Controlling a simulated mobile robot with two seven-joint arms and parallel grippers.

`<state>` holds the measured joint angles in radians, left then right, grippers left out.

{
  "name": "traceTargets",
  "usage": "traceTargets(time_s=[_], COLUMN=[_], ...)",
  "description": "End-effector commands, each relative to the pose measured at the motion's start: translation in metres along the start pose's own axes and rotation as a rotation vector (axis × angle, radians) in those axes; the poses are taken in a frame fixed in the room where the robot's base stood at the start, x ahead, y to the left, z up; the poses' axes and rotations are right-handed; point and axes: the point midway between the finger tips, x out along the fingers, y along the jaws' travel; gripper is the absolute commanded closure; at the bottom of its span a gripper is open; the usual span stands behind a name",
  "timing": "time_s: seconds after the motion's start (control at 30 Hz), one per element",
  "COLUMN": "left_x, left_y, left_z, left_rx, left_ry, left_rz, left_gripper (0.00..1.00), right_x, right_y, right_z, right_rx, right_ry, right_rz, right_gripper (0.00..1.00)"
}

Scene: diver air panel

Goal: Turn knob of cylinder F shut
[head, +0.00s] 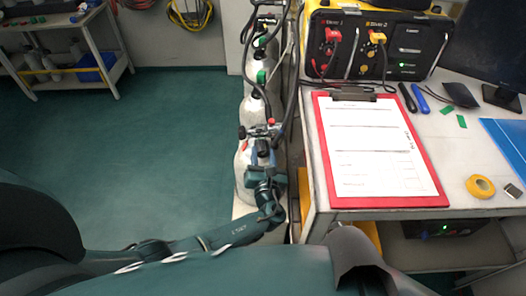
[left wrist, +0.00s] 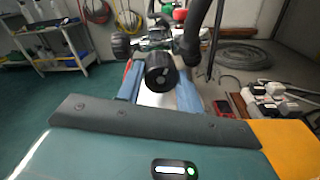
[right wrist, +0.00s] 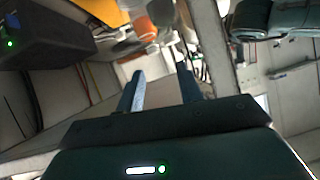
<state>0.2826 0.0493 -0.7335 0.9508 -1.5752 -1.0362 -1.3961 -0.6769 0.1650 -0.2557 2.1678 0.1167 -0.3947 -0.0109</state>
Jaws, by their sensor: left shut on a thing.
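A row of grey cylinders stands along the left side of the bench. The nearest cylinder (head: 242,168) has a valve at its top; I cannot read a letter on it. My left gripper (head: 262,160) is at this valve. In the left wrist view a black round knob (left wrist: 160,72) sits between the blue fingers, and the gripper is shut on it. The knob's turn position cannot be told. My right gripper (right wrist: 160,85) is open and empty in the right wrist view, apart from the cylinders.
The bench holds an air panel (head: 375,45) with red and yellow knobs, a red clipboard (head: 390,202) and a yellow tape roll (head: 481,186). Black hoses (head: 291,90) run close beside the cylinders. Another knob (left wrist: 121,46) shows left of the held one. The floor at left is clear.

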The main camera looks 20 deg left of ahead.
Motion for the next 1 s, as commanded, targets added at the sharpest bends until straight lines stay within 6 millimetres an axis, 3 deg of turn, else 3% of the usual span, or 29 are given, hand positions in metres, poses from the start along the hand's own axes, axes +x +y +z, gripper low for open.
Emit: traceTargets(time_s=[1.0], left_x=[0.002], left_y=[0.001], left_z=[0.003], left_rx=[0.92], left_ry=[0.036], left_rz=[0.008], left_gripper=[0.87], right_x=[-0.019], right_y=[-0.001], right_z=[-0.02], right_rx=[-0.096], right_ry=[-0.041], right_rz=[0.017], right_gripper=[0.64])
